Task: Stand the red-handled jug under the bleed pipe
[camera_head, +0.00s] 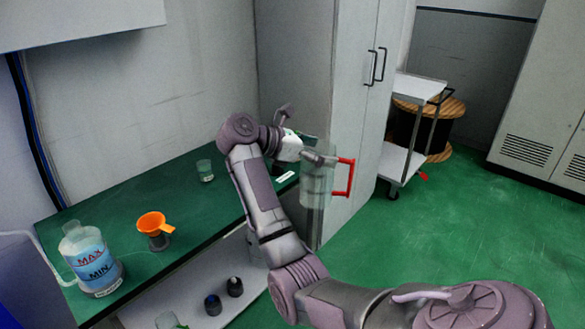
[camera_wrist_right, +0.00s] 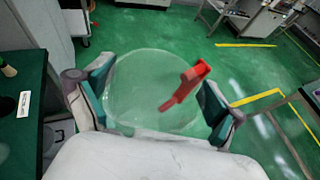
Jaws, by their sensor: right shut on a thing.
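The jug (camera_head: 317,188) is clear with a red handle (camera_head: 350,178). My right gripper (camera_head: 310,157) is shut on it and holds it in the air just off the bench's right end, in front of the tall cabinet. In the right wrist view the round clear jug (camera_wrist_right: 150,95) fills the space between the two fingers, with its red handle (camera_wrist_right: 187,84) to the right. I cannot make out the bleed pipe for sure. A thin pale tube (camera_head: 42,254) runs at the far left beside a MAX/MIN bottle (camera_head: 90,262). My left gripper is not in view.
The green bench (camera_head: 135,207) bears a small clear beaker (camera_head: 205,170) and an orange funnel (camera_head: 154,223) on a dark-based vessel. Dark-capped items (camera_head: 213,304) stand on the white lower shelf. A grey cabinet (camera_head: 300,70) and a white trolley (camera_head: 400,160) stand behind. The bench's middle is mostly clear.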

